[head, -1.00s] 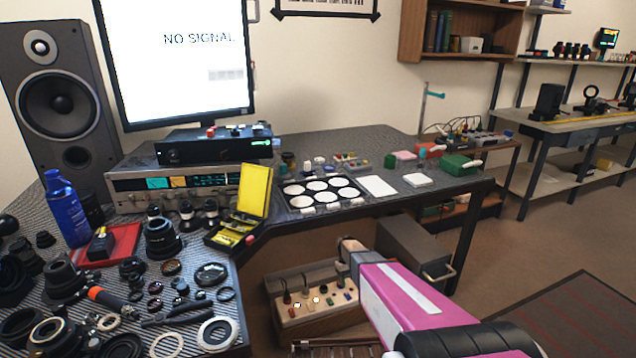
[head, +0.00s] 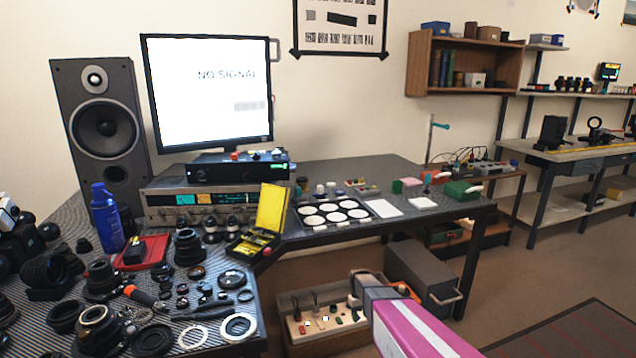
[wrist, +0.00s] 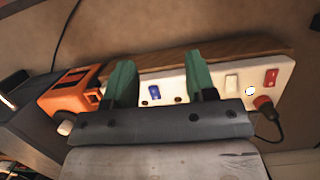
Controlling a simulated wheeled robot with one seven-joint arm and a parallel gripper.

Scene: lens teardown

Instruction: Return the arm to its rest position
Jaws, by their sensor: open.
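My arm (head: 420,335), pink with a grey end, enters the head view from the lower right and reaches to the front of the workbench. The fingers of my gripper cannot be made out there. In the wrist view my gripper (wrist: 161,80) shows two green fingers set well apart, with nothing held between them. Beyond the fingers is a white panel (wrist: 222,80) with a blue switch, a red switch and a red plug. An orange device (wrist: 75,95) lies to the left of the fingers. Whether the fingers touch the panel cannot be told.
The workbench (head: 235,265) carries lens parts, a blue bottle (head: 107,217), a yellow case (head: 271,208) and a tray of white discs (head: 333,214). A low box with a switch panel (head: 325,322) and a grey cabinet (head: 425,270) stand below it. Floor at right is open.

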